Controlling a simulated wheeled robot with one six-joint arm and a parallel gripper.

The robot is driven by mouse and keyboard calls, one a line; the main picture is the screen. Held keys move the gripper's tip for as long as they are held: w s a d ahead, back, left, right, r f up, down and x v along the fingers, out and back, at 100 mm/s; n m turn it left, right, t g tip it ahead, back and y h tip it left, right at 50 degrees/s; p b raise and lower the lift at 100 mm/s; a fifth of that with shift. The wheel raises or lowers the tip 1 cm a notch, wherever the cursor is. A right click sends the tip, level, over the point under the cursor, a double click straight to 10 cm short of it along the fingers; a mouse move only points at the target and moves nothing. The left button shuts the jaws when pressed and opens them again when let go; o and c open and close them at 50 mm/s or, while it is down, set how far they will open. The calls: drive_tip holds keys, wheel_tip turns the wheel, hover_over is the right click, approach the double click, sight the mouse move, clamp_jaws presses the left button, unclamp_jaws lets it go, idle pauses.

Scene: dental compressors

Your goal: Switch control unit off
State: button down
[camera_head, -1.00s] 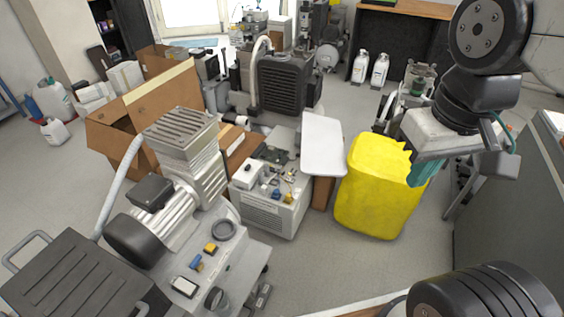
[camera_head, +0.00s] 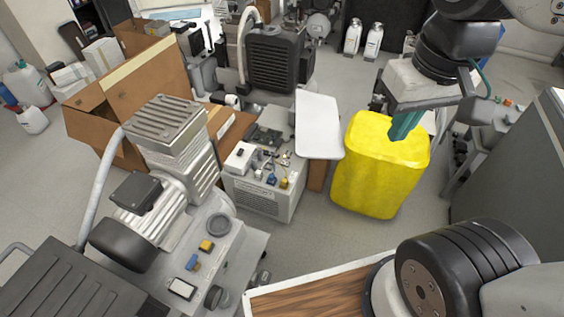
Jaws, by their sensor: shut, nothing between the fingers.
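A white box with a vented front (camera_head: 262,196), which looks like the control unit, stands on the floor in the middle. The switch is too small to make out. My gripper (camera_head: 404,126) has teal fingers, shut and empty. In the picture it overlaps the top of the yellow container, to the right of the box and apart from it.
The yellow container (camera_head: 378,172) stands right of the box. A grey compressor (camera_head: 165,190) on a metal base is at the left front, with cardboard boxes (camera_head: 150,80) behind. A black finned unit (camera_head: 274,60) stands behind the box. Bare floor lies in front of the box.

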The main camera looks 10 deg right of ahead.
drive_tip(key=w+a+f+t+y, duration=0.1)
drive_tip(key=w+a, duration=0.3)
drive_tip(key=w, duration=1)
drive_tip(key=w+a+f+t+y, duration=0.1)
drive_tip(key=w+a+f+t, duration=0.15)
drive_tip(key=w, duration=1.15)
drive_tip(key=w+a+f+m+t, duration=0.1)
drive_tip(key=w+a+f+m, duration=0.1)
drive_tip(key=w+f, duration=0.55)
drive_tip(key=w+a+f+m+t, duration=0.15)
drive_tip(key=w+f, duration=0.35)
drive_tip(key=w, duration=0.6)
drive_tip(key=w+f+m+h, duration=0.1)
drive_tip(key=w+f, duration=0.4)
drive_tip(key=f, duration=0.6)
drive_tip(key=w+f+m+h, duration=0.1)
drive_tip(key=w+f, duration=0.4)
drive_tip(key=f, duration=0.6)
drive_tip(key=s+d+f+m+h, duration=0.1)
drive_tip(key=s+d+f+h, duration=0.1)
drive_tip(key=f, duration=1)
drive_tip(key=s+d+f+m+h, duration=0.1)
drive_tip(key=s+d+f+h, duration=0.1)
drive_tip(key=f, duration=1)
drive_tip(key=shift+f+h, duration=0.2)
drive_tip(key=shift+h, duration=0.1)
